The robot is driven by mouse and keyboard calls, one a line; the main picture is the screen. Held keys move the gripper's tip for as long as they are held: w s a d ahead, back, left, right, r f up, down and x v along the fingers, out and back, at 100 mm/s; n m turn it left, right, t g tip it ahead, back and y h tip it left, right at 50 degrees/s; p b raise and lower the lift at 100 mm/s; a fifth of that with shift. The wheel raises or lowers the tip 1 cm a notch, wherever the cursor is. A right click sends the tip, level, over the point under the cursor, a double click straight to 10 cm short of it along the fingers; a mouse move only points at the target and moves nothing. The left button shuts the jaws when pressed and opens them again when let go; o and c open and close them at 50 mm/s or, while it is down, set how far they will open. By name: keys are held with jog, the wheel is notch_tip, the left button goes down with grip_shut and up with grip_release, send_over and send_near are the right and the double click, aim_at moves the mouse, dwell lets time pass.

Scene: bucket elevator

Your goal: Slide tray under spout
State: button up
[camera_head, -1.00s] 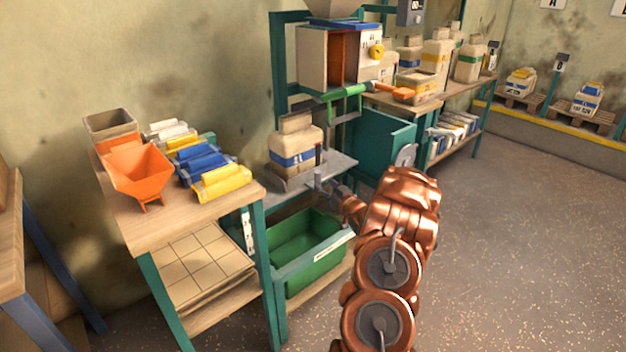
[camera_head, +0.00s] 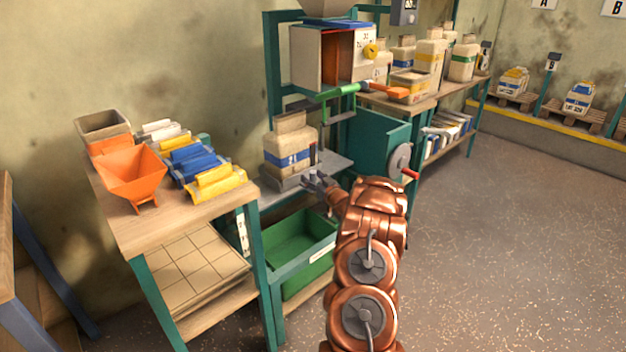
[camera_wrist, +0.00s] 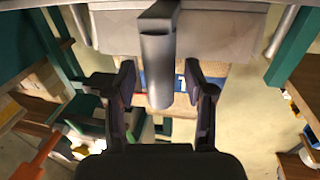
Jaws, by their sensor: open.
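A grey tray (camera_head: 275,181) sits on the grey shelf of the teal frame, with a beige sack (camera_head: 288,150) with a blue band standing on it. A short grey upright handle (camera_head: 313,155) stands at its right front. My gripper (camera_head: 316,181) is at the handle, low beside the sack. In the wrist view my gripper (camera_wrist: 164,92) is open, and the grey handle (camera_wrist: 157,70) lies between its fingers, with no clear contact. A grey plate, likely the tray (camera_wrist: 230,30), fills the top there. The spout under the box (camera_head: 330,58) is not clearly visible.
A green bin (camera_head: 295,262) stands below. A teal panel (camera_head: 375,145) with a hand wheel (camera_head: 400,160) is to the right. A wooden table (camera_head: 150,225) with an orange funnel stands left. The floor at right is open.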

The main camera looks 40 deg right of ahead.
jog(key=shift+w, duration=0.1)
jog(key=shift+c, duration=0.2)
grip_shut()
dwell(0.5)
